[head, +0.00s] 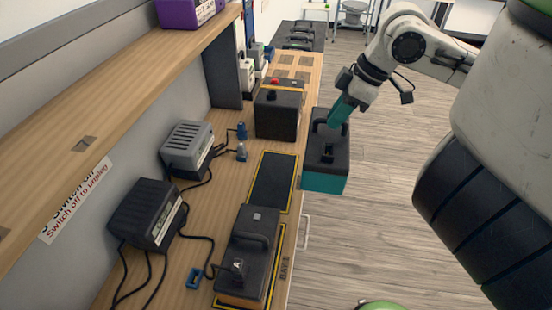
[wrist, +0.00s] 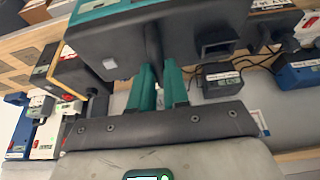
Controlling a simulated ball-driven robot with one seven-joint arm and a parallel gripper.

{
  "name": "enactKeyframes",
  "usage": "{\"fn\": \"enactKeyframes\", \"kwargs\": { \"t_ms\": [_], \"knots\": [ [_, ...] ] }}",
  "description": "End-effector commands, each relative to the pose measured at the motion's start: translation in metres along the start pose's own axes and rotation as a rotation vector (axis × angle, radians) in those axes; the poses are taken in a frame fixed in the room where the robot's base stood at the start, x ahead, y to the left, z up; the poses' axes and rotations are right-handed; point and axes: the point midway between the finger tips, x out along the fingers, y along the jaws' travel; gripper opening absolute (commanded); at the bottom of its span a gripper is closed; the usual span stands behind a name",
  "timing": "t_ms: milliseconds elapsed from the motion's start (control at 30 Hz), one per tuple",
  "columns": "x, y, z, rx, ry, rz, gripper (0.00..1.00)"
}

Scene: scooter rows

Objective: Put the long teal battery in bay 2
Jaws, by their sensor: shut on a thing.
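The long teal battery (head: 324,180) has a black top and a teal lower body. In the head view it hangs just right of the bench edge, over the floor side. My gripper (head: 336,118) is shut on its handle from above. The wrist view shows the teal fingers (wrist: 160,88) closed at the handle under the battery's dark top (wrist: 190,35). An empty dark bay mat with a yellow border (head: 272,182) lies on the bench left of the battery.
A grey charger (head: 188,148) and a black charger (head: 147,212) stand along the wall with cables and blue plugs. A shelf (head: 110,100) overhangs at left. Floor at right is clear.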

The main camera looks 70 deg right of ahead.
Motion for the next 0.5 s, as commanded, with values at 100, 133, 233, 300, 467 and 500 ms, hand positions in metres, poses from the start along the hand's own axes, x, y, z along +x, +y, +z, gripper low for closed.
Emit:
{"fn": "enactKeyframes", "kwargs": {
  "t_ms": [100, 133, 233, 300, 467, 500],
  "knots": [
    [0.000, 0.001, -0.003, -0.001, 0.003, 0.003, 0.00],
    [0.002, 0.002, -0.004, -0.002, 0.003, 0.003, 0.00],
    [0.010, 0.004, -0.013, -0.004, 0.003, 0.002, 0.00],
    [0.019, 0.005, -0.022, -0.006, 0.003, 0.001, 0.00],
    [0.041, 0.010, -0.043, -0.005, 0.003, 0.000, 0.00],
    [0.046, 0.012, -0.049, -0.004, 0.003, 0.001, 0.00]
  ]
}}
